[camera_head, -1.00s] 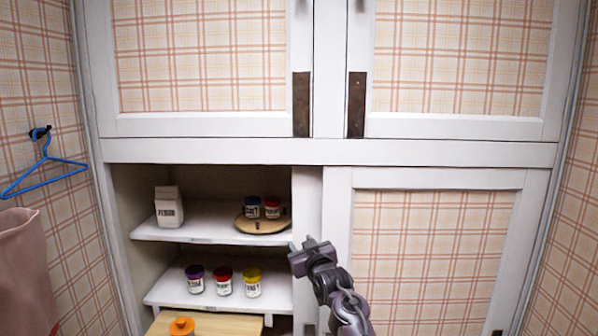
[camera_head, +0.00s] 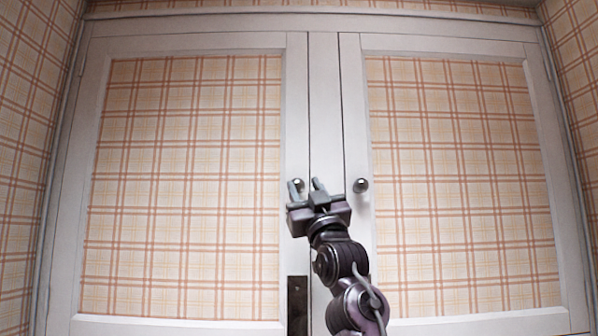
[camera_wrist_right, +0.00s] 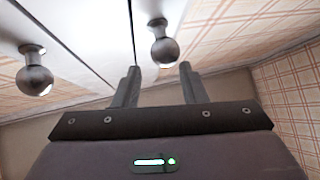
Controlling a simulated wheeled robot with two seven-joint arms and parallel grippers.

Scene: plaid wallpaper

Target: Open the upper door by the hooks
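The upper cupboard has a left door (camera_head: 190,190) and a right door (camera_head: 455,180), both shut, with plaid panels in white frames. Each has a small round metal knob: the left knob (camera_head: 299,184) and the right knob (camera_head: 361,185). My right gripper (camera_head: 307,186) is open and empty in front of the left knob, which its fingers partly cover. In the right wrist view one knob (camera_wrist_right: 163,48) appears beyond and between the open fingers (camera_wrist_right: 160,85), with no visible grip on it. The other knob (camera_wrist_right: 34,76) is off to the side. My left gripper is not in view.
A narrow white post (camera_head: 326,110) stands between the doors. A dark brown metal plate (camera_head: 298,305) is on the left door's lower inner edge. Plaid side walls (camera_head: 30,130) close in on both sides. The space in front of the right door looks clear.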

